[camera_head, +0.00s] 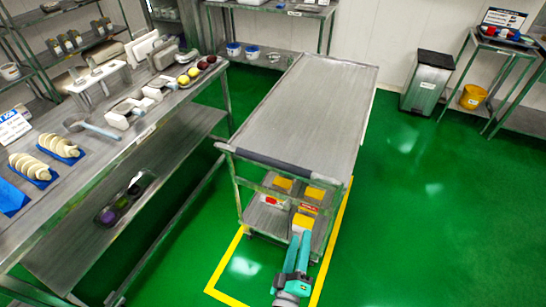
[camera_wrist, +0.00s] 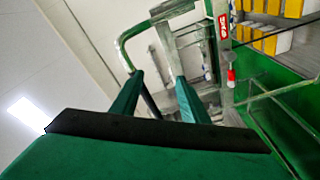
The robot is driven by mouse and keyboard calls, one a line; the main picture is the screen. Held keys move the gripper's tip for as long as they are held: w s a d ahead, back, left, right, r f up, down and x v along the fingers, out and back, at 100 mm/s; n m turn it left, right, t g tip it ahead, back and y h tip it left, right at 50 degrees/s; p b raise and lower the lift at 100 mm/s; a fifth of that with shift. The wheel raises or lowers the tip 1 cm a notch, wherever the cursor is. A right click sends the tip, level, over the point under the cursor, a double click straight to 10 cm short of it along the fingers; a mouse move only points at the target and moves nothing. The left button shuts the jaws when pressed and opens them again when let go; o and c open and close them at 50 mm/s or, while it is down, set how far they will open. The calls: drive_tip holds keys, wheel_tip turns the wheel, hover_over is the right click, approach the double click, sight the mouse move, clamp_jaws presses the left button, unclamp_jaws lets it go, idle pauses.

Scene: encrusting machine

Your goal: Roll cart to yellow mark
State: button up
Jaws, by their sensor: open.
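The metal cart (camera_head: 300,110) stands in the middle of the head view, with a bare top and a dark handle bar (camera_head: 270,160) at its near end. The yellow mark (camera_head: 334,250) is a floor outline; its near part shows around the cart's near end, and the cart hides the rest. My teal gripper (camera_head: 301,238) is at the cart's near end, below the handle bar in the picture. In the wrist view its two fingers (camera_wrist: 157,95) are apart with nothing held between them. A green tube frame shows beyond them; contact cannot be told.
A long work table (camera_head: 110,130) with food and tools stands left of the cart. A shelf table (camera_head: 270,8) is behind. A grey bin (camera_head: 427,82) and yellow bucket (camera_head: 472,97) stand at the back right. Green floor at right is clear. Yellow boxes (camera_head: 282,185) show under the cart's top.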

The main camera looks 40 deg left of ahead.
drive_tip(key=w+a+r+n+y, duration=0.2)
drive_tip(key=w+a+r+n, duration=0.2)
drive_tip(key=w+a, duration=0.4)
drive_tip(key=w+a+r+n+y, duration=0.3)
drive_tip(key=w+a+r+n, duration=0.2)
drive_tip(key=a, duration=0.9)
drive_tip(key=w+r, duration=0.1)
drive_tip(key=w, duration=0.2)
drive_tip(key=shift+w+n+g, duration=0.25)
drive_tip(key=shift+n+g, duration=0.05)
drive_tip(key=shift+g, duration=0.1)
drive_tip(key=shift+a+r, duration=0.1)
drive_tip(key=shift+c, duration=0.2)
clamp_jaws()
